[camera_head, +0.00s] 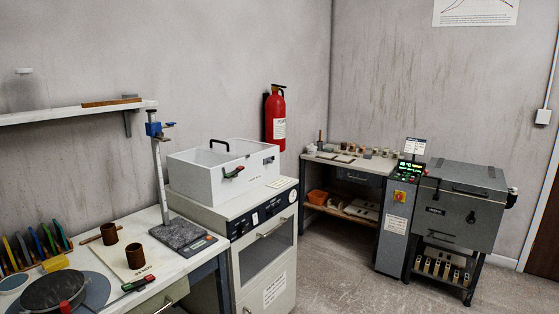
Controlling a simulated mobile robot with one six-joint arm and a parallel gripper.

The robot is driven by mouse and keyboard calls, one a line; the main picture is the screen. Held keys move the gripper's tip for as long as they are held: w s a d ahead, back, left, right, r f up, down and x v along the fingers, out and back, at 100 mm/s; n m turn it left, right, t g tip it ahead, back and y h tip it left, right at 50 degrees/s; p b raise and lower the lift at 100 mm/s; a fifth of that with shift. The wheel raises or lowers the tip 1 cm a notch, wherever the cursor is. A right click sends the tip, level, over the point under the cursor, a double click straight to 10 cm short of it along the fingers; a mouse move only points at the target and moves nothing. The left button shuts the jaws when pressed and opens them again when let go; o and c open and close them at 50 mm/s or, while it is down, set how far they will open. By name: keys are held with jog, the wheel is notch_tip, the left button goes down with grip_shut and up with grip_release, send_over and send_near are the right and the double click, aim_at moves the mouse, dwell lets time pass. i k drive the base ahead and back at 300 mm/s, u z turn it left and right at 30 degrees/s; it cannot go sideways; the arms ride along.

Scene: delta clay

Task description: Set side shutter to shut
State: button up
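No part is clearly marked as the side shutter, and I cannot tell a shutter's position. A dark grey kiln-like box (458,207) with a lid stands on a low black stand at the right. A small dark fitting with a pale top (512,197) sticks out from its right side. My gripper is not in view.
A control post (398,215) with a lit display stands left of the kiln. A white cabinet (265,262) and a cluttered workbench (190,262) fill the left and middle. A back table (345,166) holds small pots. Open floor (335,275) lies in front. A brown door (544,240) is far right.

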aim_at(267, 161)
jog(key=u, duration=0.15)
jog(key=i, duration=0.6)
jog(key=u, duration=0.7)
jog(key=i, duration=0.6)
jog(key=u, duration=0.4)
